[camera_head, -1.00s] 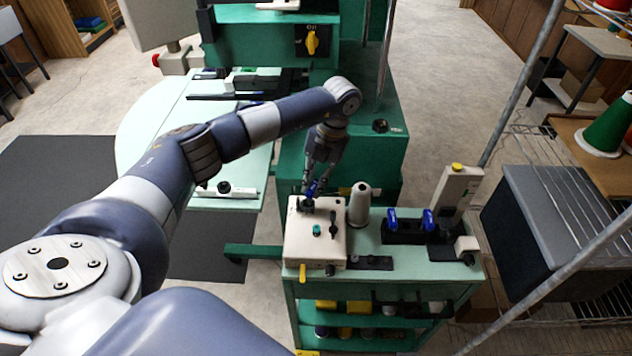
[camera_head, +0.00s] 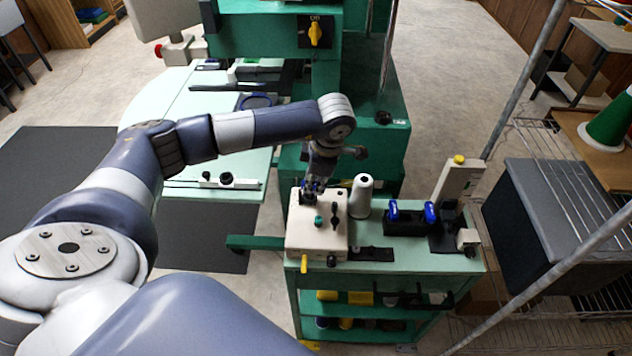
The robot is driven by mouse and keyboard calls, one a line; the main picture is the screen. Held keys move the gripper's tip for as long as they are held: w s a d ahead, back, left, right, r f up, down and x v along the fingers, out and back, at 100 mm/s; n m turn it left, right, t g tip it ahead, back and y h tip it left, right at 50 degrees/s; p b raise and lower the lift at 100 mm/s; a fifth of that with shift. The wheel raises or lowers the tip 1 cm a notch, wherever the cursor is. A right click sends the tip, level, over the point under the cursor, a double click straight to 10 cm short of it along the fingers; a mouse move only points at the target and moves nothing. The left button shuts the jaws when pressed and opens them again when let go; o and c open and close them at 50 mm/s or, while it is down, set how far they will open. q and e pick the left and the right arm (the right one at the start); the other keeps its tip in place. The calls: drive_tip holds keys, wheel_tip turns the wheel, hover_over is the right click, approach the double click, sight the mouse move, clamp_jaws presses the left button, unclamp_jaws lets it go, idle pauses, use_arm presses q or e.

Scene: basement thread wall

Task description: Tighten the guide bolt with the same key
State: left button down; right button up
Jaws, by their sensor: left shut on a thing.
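My left gripper (camera_head: 312,185) points down at the back left of the top of a cream box (camera_head: 304,238). The key is at or just above a dark fitting on the box top. The guide bolt cannot be made out there, and I cannot tell whether the key is seated on it. My right gripper is not in view.
The box stands on a green cart (camera_head: 400,257) beside a white cone (camera_head: 361,196). A black holder with two blue-handled tools (camera_head: 430,212) stands to the right. A green machine (camera_head: 385,150) rises behind. A wire rack (camera_head: 535,140) is at the right.

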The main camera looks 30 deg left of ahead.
use_arm(q)
drive_tip(key=shift+s+d+f, duration=0.1)
drive_tip(key=shift+s+f, duration=0.1)
drive_tip(key=shift+f, duration=0.05)
drive_tip(key=shift+w+n, duration=0.2)
drive_tip(key=shift+n, duration=0.5)
drive_tip(key=shift+a+p+v, duration=0.25)
drive_tip(key=shift+p+v, duration=0.25)
drive_tip(key=shift+v, duration=0.5)
drive_tip(key=shift+w+a+r+p, duration=0.1)
drive_tip(key=shift+r+p, duration=0.95)
drive_tip(key=shift+r, duration=1.3)
